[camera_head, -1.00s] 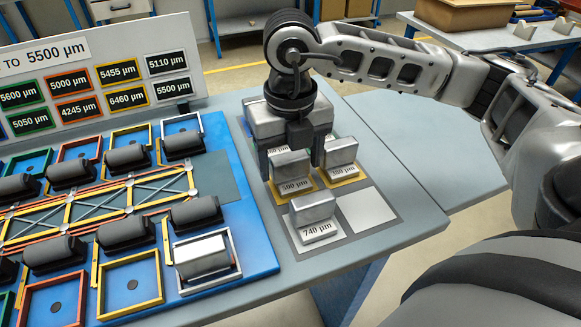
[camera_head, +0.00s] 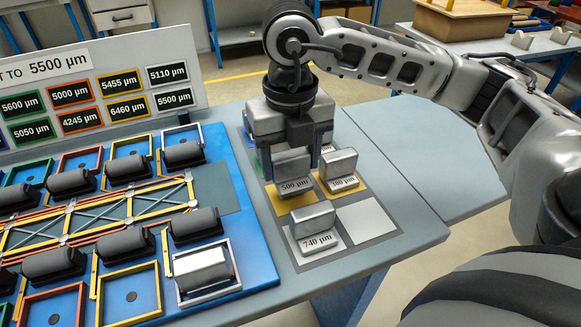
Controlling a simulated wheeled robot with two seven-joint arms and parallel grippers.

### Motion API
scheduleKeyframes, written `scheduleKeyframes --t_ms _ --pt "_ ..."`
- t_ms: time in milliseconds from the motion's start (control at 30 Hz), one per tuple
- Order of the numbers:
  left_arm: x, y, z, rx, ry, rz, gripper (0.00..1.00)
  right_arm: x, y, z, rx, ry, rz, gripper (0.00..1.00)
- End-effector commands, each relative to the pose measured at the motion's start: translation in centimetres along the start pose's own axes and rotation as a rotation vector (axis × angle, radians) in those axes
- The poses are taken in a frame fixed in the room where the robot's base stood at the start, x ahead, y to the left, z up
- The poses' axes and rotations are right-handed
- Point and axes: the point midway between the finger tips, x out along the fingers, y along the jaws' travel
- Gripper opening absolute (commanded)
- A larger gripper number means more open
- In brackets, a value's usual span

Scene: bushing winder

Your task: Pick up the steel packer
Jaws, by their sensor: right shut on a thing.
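My right gripper (camera_head: 292,160) points down with its fingers on either side of a grey metal packer (camera_head: 295,170) labelled 500 µm. It is shut on this packer, which hangs a little above its yellow square (camera_head: 289,206). Several similar steel packers are in view. My left gripper is not in view.
A blue board (camera_head: 256,262) at left carries dark rollers, coloured frames and a lattice strip. A shiny steel block (camera_head: 202,268) sits in its white frame. A bare pale square (camera_head: 368,222) lies right of the 740 µm packer. A sign panel (camera_head: 60,90) stands behind.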

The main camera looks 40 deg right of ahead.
Motion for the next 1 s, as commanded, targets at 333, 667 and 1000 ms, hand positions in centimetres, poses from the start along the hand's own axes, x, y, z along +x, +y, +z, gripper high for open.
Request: scheduleKeyframes --t_ms 333,667,1000 --pt "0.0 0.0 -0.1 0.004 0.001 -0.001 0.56 -7.0 2.4 -6.0 -0.011 -0.008 0.003 0.29" --pt "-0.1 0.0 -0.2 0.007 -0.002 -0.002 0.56 -9.7 4.6 -11.9 -0.006 -0.004 0.002 0.29" --pt "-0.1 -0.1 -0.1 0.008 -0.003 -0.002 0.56 -10.2 5.0 -13.1 0.0 -0.001 0.0 0.29"
